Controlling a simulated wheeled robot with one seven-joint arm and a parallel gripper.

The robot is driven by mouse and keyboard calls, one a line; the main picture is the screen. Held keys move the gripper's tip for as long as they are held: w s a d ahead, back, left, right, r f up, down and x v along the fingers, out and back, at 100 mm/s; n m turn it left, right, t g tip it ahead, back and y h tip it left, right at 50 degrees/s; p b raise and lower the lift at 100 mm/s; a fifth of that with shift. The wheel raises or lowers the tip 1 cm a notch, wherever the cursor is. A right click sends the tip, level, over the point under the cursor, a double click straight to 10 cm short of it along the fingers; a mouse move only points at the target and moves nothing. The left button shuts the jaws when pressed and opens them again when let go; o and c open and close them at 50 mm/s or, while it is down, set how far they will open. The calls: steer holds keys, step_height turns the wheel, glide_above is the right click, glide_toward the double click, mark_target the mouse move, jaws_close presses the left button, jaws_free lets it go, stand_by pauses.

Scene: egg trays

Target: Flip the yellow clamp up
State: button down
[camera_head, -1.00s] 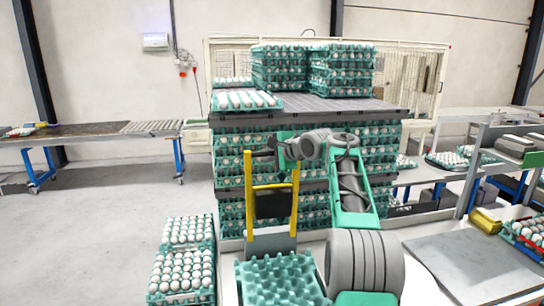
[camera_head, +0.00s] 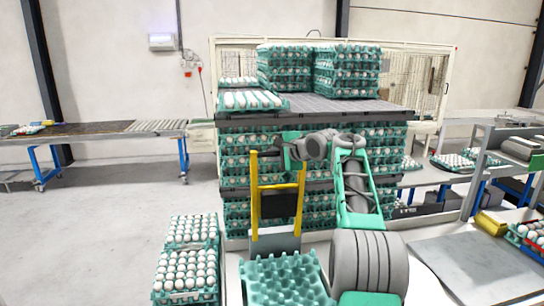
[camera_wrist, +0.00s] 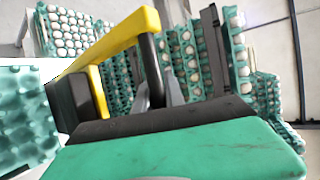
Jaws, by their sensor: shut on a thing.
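The yellow clamp (camera_head: 254,200) stands upright in the head view, with two posts joined by a crossbar, behind the empty green tray. A black block sits between its posts. In the wrist view a yellow bar of the clamp (camera_wrist: 112,45) runs from the upper middle down to the left. My gripper (camera_head: 272,152) is at the top of the clamp's left post. In the wrist view my gripper (camera_wrist: 155,80) is shut on the yellow bar, with a dark finger across its end. The exact contact is partly hidden.
An empty green egg tray (camera_head: 282,284) lies in front of the clamp. Filled egg trays (camera_head: 185,278) are stacked at its left. A large stack of egg trays (camera_head: 390,140) stands behind my arm. A flat metal plate (camera_head: 470,268) lies at the right.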

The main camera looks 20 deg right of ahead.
steer(key=shift+d+f, duration=0.15)
steer(key=shift+f, duration=0.8)
steer(key=c, duration=1.8)
jaws_free()
steer(key=o, duration=0.3)
steer(key=shift+w+d, duration=0.15)
steer(key=shift+w, duration=0.05)
steer(key=shift+o, duration=0.5)
steer(key=shift+r, duration=0.3)
steer(key=shift+r, duration=0.1)
